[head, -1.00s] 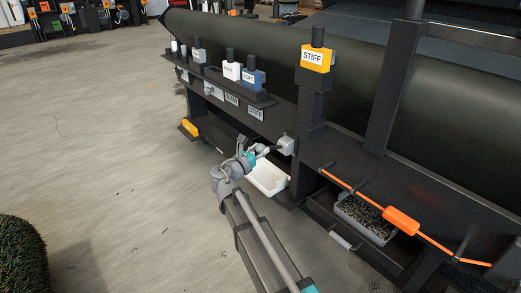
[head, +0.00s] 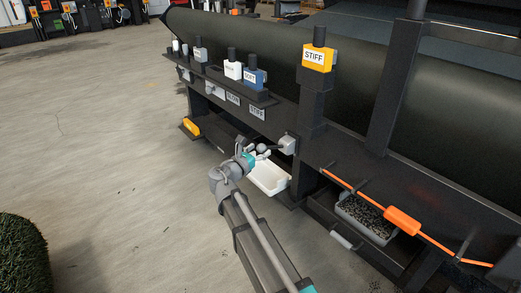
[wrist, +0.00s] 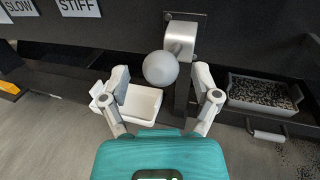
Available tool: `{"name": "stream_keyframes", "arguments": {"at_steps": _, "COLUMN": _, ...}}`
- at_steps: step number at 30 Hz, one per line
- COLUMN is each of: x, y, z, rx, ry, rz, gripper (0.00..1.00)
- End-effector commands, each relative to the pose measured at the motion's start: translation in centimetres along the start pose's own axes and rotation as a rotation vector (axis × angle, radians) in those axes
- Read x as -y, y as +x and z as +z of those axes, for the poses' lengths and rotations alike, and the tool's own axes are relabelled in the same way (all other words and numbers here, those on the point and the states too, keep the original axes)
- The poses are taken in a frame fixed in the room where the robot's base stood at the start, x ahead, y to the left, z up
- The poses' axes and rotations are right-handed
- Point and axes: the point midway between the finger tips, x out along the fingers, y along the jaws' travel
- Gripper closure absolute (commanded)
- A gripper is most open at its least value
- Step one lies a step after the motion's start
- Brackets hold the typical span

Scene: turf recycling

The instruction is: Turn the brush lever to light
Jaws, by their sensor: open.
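The brush lever has a grey ball knob (wrist: 160,69) and a metal housing (wrist: 180,38) on the dark frame in the wrist view. In the head view its housing (head: 287,145) sits on the frame below the STIFF block, with the knob (head: 261,148) sticking out to the left. My gripper (wrist: 162,76) is open, with one finger on each side of the knob in the picture. I cannot tell whether either finger touches it. In the head view my gripper (head: 256,154) is at the knob. No "light" marking is legible.
A white tray (head: 268,178) lies below the lever. A bin of dark granules (head: 365,218) and an orange bar (head: 401,220) are to the right. Label plates SLOW (wrist: 19,7) and STIFF (wrist: 78,6) are on the frame. Open floor lies to the left.

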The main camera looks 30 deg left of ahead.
Motion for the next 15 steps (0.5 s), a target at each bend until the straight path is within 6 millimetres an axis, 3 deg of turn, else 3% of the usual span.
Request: {"name": "stream_keyframes", "arguments": {"at_steps": 15, "x": 0.1, "y": -7.7, "z": 0.0, "rx": 0.000, "ry": 0.000, "rz": 0.003, "gripper": 0.20}}
